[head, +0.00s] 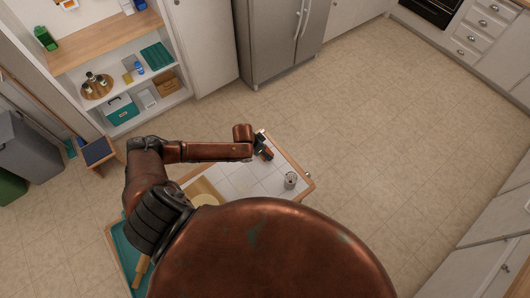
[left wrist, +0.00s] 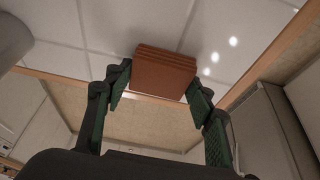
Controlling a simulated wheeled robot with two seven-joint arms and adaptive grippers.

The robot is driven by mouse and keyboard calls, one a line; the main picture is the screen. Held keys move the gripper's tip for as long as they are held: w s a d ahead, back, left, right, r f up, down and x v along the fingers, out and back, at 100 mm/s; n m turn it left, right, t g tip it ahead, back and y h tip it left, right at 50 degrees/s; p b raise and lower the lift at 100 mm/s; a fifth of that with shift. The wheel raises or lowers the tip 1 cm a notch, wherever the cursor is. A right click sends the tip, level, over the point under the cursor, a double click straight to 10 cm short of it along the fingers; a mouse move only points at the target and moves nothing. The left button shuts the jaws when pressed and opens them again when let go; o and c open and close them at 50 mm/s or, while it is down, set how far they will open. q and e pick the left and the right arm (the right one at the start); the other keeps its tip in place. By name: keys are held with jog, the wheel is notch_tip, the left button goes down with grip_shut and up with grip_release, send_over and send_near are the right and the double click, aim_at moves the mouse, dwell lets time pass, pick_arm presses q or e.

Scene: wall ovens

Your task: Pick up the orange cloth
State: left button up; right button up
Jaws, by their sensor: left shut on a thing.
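The orange cloth (left wrist: 165,72) is a folded, layered, brownish-orange block in the left wrist view. It sits between the two green-padded fingers of my left gripper (left wrist: 158,84), which is shut on it. In the head view my left gripper (head: 264,149) is over the far edge of the white-tiled island top (head: 240,184). The cloth cannot be made out clearly in the head view. From these views I cannot tell whether the cloth touches the tiles. My right gripper is not in view.
A metal can (head: 291,180) stands on the tiles right of my left gripper. A wooden board (head: 203,187) and a teal tray (head: 128,262) lie on the left part. Open shelves (head: 150,75) and a fridge (head: 270,45) stand beyond; the floor on the right is clear.

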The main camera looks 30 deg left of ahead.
pick_arm(q)
jog(key=shift+r, duration=0.55)
jog(key=s+a+r+b, duration=0.3)
jog(key=s+a+r, duration=0.6)
jog(key=r, duration=0.3)
jog(key=shift+s+a, duration=0.3)
jog(key=shift+s, duration=0.4)
